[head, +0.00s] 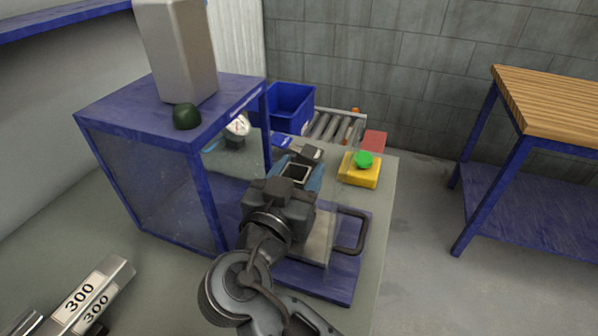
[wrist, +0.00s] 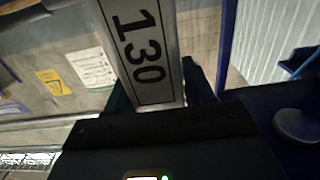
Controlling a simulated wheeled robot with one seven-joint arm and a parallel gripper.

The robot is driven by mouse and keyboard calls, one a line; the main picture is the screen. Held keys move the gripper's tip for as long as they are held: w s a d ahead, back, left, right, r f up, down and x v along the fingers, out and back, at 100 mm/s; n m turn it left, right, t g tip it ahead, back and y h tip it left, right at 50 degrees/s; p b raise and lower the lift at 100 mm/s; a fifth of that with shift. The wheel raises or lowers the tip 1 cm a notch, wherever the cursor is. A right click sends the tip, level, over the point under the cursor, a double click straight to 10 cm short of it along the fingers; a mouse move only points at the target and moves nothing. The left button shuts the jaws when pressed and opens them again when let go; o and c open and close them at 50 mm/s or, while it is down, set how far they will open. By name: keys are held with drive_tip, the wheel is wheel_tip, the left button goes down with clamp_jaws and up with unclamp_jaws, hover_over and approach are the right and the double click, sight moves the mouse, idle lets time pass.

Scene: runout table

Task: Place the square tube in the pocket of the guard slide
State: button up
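The square tube is marked 130 and sits between my gripper's fingers in the wrist view (wrist: 143,45). In the head view its open square end (head: 296,173) shows between the blue fingers of my gripper (head: 298,176). My gripper is shut on the tube and is over the table, beside the blue guard. The guard slide (head: 325,284) is a blue plate with a grey plate and a dark handle (head: 352,232), below and right of my wrist. My arm covers part of it, and I cannot make out its pocket.
A blue-framed guard (head: 160,180) stands close on the left, with a grey housing (head: 177,50) on top. A yellow box with a green button (head: 359,171), a red block (head: 374,141) and a caliper (head: 300,148) lie beyond my gripper. Tubes marked 300 (head: 90,295) lie front left.

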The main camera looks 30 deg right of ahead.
drive_tip(key=o, duration=0.3)
drive_tip(key=shift+o, duration=0.2)
drive_tip(key=shift+r, duration=0.2)
drive_tip(key=b+v, duration=0.1)
drive_tip(key=v, duration=1.1)
drive_tip(key=shift+b, duration=0.35)
